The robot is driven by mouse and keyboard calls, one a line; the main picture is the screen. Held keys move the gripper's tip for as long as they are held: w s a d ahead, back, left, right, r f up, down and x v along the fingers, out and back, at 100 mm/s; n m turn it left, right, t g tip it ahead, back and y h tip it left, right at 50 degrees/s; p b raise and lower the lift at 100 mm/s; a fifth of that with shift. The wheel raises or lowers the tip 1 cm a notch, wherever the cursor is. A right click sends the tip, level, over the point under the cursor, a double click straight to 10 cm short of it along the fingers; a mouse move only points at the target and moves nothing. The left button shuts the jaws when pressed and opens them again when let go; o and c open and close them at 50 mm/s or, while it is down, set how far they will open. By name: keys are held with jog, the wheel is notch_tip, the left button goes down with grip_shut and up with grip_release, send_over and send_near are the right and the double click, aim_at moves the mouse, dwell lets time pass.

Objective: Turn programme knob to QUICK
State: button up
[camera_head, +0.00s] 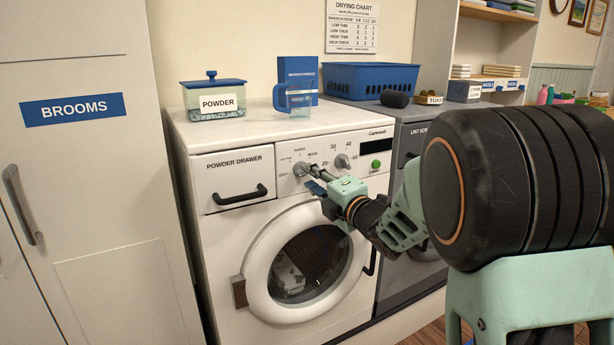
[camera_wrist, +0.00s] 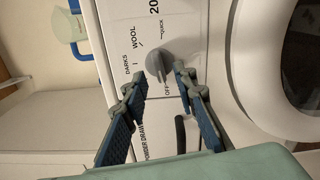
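The grey programme knob (camera_head: 300,169) is on the white washing machine's panel (camera_head: 228,165), right of the powder drawer. In the wrist view the knob (camera_wrist: 158,60) has DARKS, WOOL, QUICK and OFF printed around it. QUICK (camera_wrist: 162,32) reads sideways, above and right of the knob. The knob's ridge runs down toward the OFF side, though its exact pointing is hard to tell. My gripper (camera_head: 316,175) is in front of the panel. In the wrist view my gripper (camera_wrist: 158,76) is open, its fingertips on either side of the knob, apparently not clamped on it.
A second knob (camera_head: 342,161) and a green button (camera_head: 376,164) are to the right. The drawer handle (camera_head: 241,195) and round door (camera_head: 308,262) stick out nearby.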

jog(key=shift+x, duration=1.45)
jog(key=shift+c, duration=0.3)
grip_shut()
